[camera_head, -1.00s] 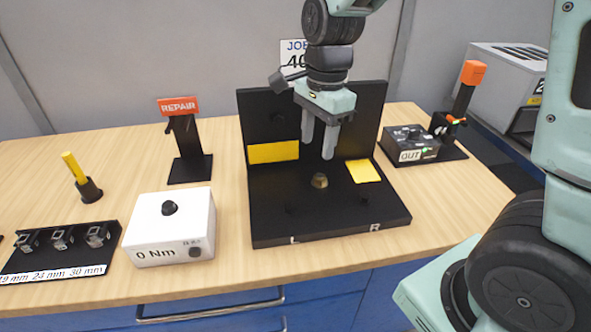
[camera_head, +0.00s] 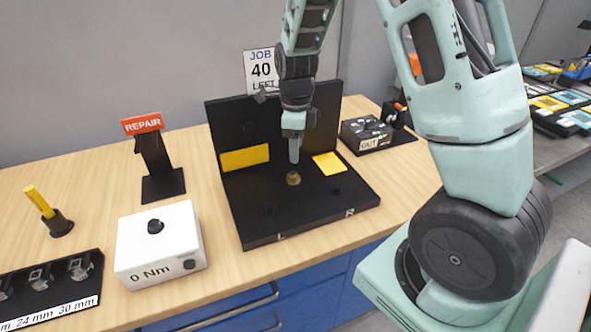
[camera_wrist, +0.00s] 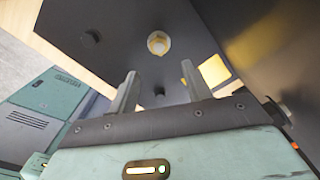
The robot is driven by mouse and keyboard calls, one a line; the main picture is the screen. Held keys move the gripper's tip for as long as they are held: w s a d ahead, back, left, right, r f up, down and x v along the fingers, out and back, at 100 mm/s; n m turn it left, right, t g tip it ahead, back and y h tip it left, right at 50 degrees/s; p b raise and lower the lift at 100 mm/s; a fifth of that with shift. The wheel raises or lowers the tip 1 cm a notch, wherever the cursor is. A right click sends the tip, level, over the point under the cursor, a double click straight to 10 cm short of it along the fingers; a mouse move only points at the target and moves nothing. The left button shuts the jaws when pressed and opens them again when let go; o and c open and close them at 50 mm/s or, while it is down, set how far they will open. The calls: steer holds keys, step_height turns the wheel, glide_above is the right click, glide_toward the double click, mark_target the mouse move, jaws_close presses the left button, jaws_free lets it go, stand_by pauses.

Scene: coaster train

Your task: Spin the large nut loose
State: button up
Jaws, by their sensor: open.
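The large nut (camera_head: 293,179) is a brass-coloured piece on the base of the black L-shaped fixture (camera_head: 262,225), near its middle. In the wrist view the nut (camera_wrist: 158,43) shows as a pale ring beyond the fingertips, about midway between them. My gripper (camera_head: 294,158) points down just above the nut, apart from it. In the head view its fingers overlap and look like one. In the wrist view my gripper (camera_wrist: 160,82) has its two fingers spread with nothing between them.
A white 0 Nm box (camera_head: 158,245), a socket rack (camera_head: 50,290) and a REPAIR stand (camera_head: 155,165) are left. A black OUT box (camera_head: 366,134) is right. Bare wood lies between them.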

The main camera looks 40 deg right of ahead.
mark_target(296, 175)
step_height(296, 175, down, 8)
steer(key=shift+f, duration=0.15)
stand_by(0.3)
steer(key=c, duration=1)
